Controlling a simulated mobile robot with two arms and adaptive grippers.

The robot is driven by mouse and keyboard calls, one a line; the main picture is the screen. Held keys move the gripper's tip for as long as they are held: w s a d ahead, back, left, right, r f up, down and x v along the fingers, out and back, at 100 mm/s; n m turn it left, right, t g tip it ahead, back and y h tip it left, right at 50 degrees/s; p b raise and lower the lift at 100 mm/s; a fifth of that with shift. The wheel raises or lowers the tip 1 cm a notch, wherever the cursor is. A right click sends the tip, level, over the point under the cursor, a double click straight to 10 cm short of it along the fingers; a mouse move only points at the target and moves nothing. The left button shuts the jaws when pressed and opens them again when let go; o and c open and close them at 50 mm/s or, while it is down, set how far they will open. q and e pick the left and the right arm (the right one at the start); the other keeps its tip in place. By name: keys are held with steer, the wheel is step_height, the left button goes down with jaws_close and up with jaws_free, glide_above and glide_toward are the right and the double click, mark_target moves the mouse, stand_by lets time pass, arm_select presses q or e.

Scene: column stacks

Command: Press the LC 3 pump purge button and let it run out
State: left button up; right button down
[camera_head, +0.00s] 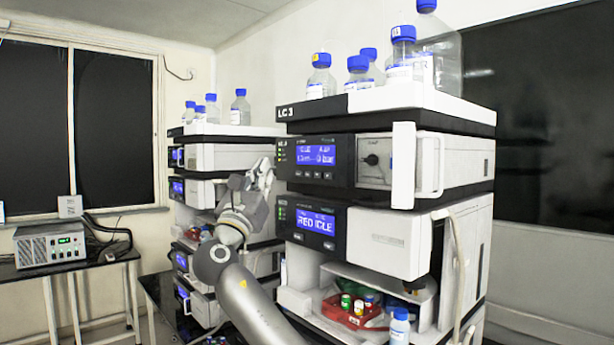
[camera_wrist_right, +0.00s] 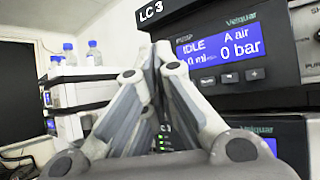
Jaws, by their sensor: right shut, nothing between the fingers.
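The LC 3 stack stands at centre right, with its LC 3 label (camera_head: 290,112) on the top tray's edge. Its pump module is below, with a blue display (camera_head: 316,151) reading IDLE, A air and 0 bar in the right wrist view (camera_wrist_right: 220,48). A row of small buttons (camera_head: 313,174) sits under the display. In the right wrist view, part of a label starting "PUR" shows at the right edge. My right gripper (camera_head: 265,165) is shut and empty, just left of the pump's front panel. Whether it touches the panel cannot be told. My left gripper is not in view.
A second module (camera_head: 315,222) reading RED IDLE sits below the pump. Blue-capped bottles (camera_head: 321,76) stand on top. An open bay with a red vial tray (camera_head: 352,312) is at the bottom. Another stack (camera_head: 215,158) stands behind, left. A grey box (camera_head: 50,245) is on the left table.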

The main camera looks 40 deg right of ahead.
mark_target(308, 175)
steer(key=d, duration=0.8)
steer(key=shift+w+d, duration=0.35)
steer(key=shift+d, duration=0.05)
steer(key=shift+d, duration=0.15)
stand_by(1.1)
steer(key=shift+d, duration=0.3)
steer(key=shift+d+p, duration=0.3)
steer(key=shift+d, duration=0.05)
stand_by(0.7)
steer(key=shift+a, duration=0.85)
